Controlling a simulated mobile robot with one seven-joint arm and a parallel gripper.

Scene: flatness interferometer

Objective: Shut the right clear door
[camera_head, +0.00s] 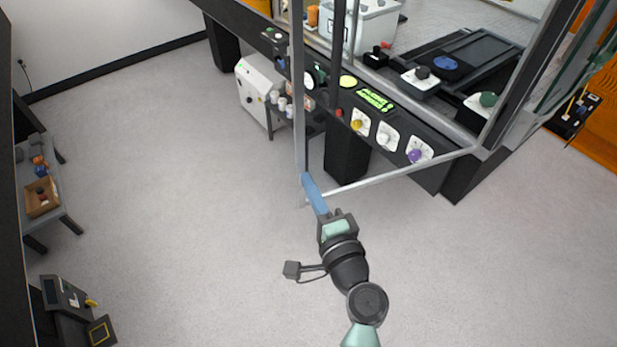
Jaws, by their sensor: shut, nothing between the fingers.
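The right clear door (390,181) stands swung open, out from the front of the machine. Its pale metal frame shows a tall upright free edge (299,110) and a bottom rail running back to the machine's right corner. Its pane is see-through. My gripper (338,214) is shut and empty, close to the lower end of the free edge. A blue bar (314,193) lies between the free edge and my gripper; I cannot tell whether it is the door's handle, or whether my gripper touches it.
The machine's front panel (386,135) carries knobs and a green display behind the door. A white cabinet (256,88) stands to its left. A grey bench (58,204) with a brown tray (42,197) is at far left. The floor (190,190) between is clear.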

